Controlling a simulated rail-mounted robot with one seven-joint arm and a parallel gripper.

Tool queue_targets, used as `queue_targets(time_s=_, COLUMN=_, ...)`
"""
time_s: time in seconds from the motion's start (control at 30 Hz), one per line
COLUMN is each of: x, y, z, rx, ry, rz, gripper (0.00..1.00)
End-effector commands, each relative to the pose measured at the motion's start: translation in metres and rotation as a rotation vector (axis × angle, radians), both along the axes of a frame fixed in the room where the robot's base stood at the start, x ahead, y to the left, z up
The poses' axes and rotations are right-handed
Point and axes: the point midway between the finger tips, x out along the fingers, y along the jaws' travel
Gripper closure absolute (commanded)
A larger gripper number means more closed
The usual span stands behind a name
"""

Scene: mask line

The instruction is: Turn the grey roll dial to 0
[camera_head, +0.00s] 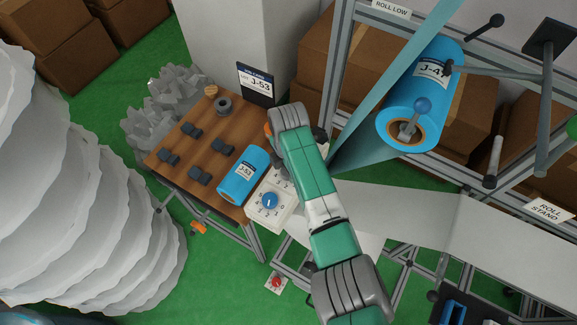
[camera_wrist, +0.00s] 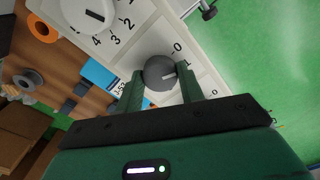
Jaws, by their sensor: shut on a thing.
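The grey roll dial (camera_wrist: 158,68) is a round knob on a white panel in the wrist view. Its white pointer mark faces right, close to the printed 1, with the 0 further up. My gripper (camera_wrist: 160,75) has its two green fingers on either side of the dial and is shut on it. In the head view my arm covers the grey dial and my fingertips. The white panel (camera_head: 284,216) shows there beside the workbench.
A blue dial (camera_head: 270,200) sits on the same panel. A blue J-53 roll (camera_head: 243,175) lies on the wooden bench (camera_head: 178,142) left of the panel, with several dark parts. A larger blue roll (camera_head: 437,70) hangs on the stand at right.

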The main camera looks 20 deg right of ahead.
Motion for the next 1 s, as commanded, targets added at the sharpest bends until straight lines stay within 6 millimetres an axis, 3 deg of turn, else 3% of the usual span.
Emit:
queue_targets(time_s=0.5, x=0.0005, y=0.0004, z=0.0018, rx=0.0, ry=0.0, rz=0.4, gripper=0.85)
queue_targets(time_s=1.0, x=0.0005, y=0.0004, z=0.0021, rx=0.0, ry=0.0, rz=0.535, gripper=0.85)
